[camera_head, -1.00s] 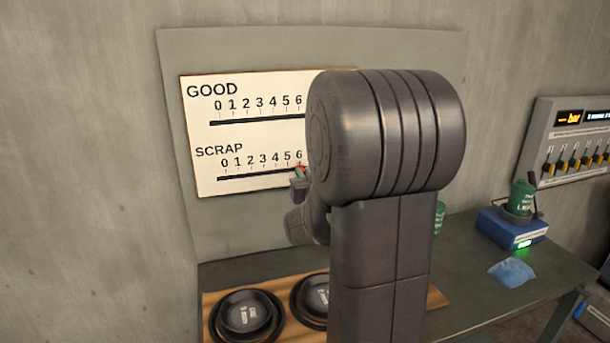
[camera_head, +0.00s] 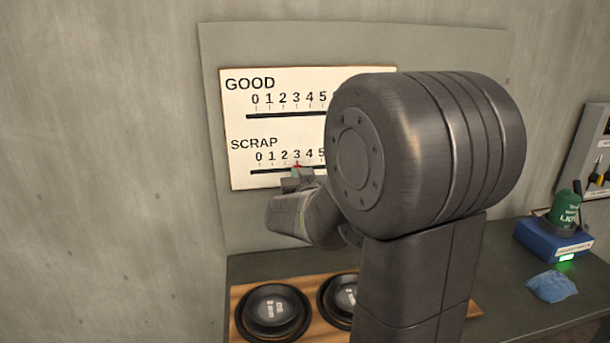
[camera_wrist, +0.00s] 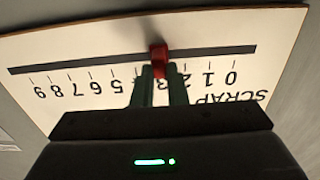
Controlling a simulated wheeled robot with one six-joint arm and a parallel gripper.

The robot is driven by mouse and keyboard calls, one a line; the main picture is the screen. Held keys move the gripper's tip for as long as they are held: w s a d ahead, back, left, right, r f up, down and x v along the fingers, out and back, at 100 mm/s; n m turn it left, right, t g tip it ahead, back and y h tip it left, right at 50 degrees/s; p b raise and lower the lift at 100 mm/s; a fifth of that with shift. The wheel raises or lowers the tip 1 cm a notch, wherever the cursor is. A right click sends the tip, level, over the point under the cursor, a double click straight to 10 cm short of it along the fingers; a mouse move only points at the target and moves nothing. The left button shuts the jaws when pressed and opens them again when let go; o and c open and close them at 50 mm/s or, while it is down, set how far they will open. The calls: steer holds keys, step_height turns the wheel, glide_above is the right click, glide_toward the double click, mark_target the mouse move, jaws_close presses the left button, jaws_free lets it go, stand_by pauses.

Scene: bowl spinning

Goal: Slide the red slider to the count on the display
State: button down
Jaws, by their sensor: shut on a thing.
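The red slider (camera_head: 297,169) sits on the lower, SCRAP track (camera_head: 262,171) of the white scale board (camera_head: 240,115), about under the 3. In the wrist view the board is upside down and the red slider (camera_wrist: 159,58) is on the dark track (camera_wrist: 90,62), between the 2 and the 4; the 3 is mostly hidden behind it. My gripper (camera_head: 296,176) is shut on the red slider; the wrist view shows its two green fingers (camera_wrist: 160,72) against it. My arm hides the right part of both scales. I cannot make out a count display.
Black bowls (camera_head: 273,311) rest on a wooden board (camera_head: 238,293) below the scale board. A blue device (camera_head: 553,240) with a green light and a green canister (camera_head: 566,208) stands at the right, with a blue cloth (camera_head: 551,286) in front. A grey panel (camera_head: 590,150) is cut off at right.

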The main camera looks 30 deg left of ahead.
steer(key=shift+r, duration=0.1)
steer(key=c, duration=1.4)
jaws_free()
steer(key=shift+c, duration=0.2)
steer(key=v, duration=1.3)
steer(key=shift+s+d+b, duration=0.25)
steer(key=shift+s+b, duration=0.05)
steer(key=shift+b, duration=0.05)
steer(key=x, duration=1.4)
steer(key=shift+p, duration=0.35)
steer(key=shift+s, duration=0.1)
